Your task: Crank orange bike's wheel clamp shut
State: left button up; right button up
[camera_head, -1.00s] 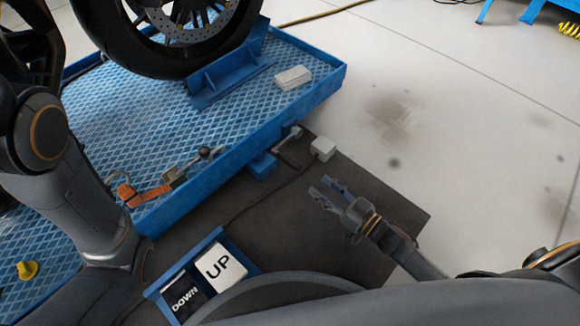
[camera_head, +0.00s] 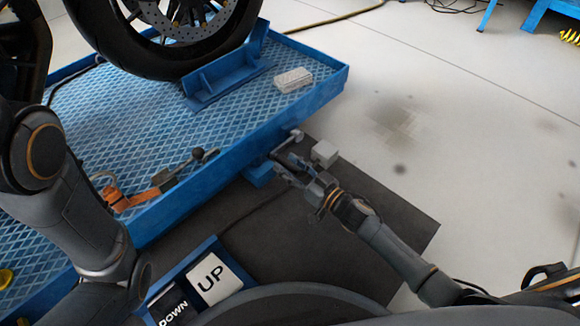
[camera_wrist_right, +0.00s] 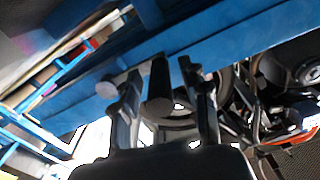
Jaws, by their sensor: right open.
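The bike's front wheel (camera_head: 165,60) stands on the blue lift platform (camera_head: 110,120), against the blue wheel clamp (camera_head: 230,80). The crank (camera_head: 294,140), a small grey lever, sticks out from the platform's near edge by a blue block (camera_head: 260,175). My right gripper (camera_head: 284,165) is open just below the crank and partly covers it. In the right wrist view, the crank's dark round grip (camera_wrist_right: 160,88) shows between the open fingers of the right gripper (camera_wrist_right: 164,95); I cannot tell whether they touch it. My left arm crosses the left side, but its gripper is out of view.
A pale block (camera_head: 293,80) and an orange strap (camera_head: 150,193) lie on the platform. UP (camera_head: 213,278) and DOWN (camera_head: 168,307) pedals are at the front. The floor to the right is clear.

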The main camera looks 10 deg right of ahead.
jog(key=shift+c, duration=0.2)
grip_shut()
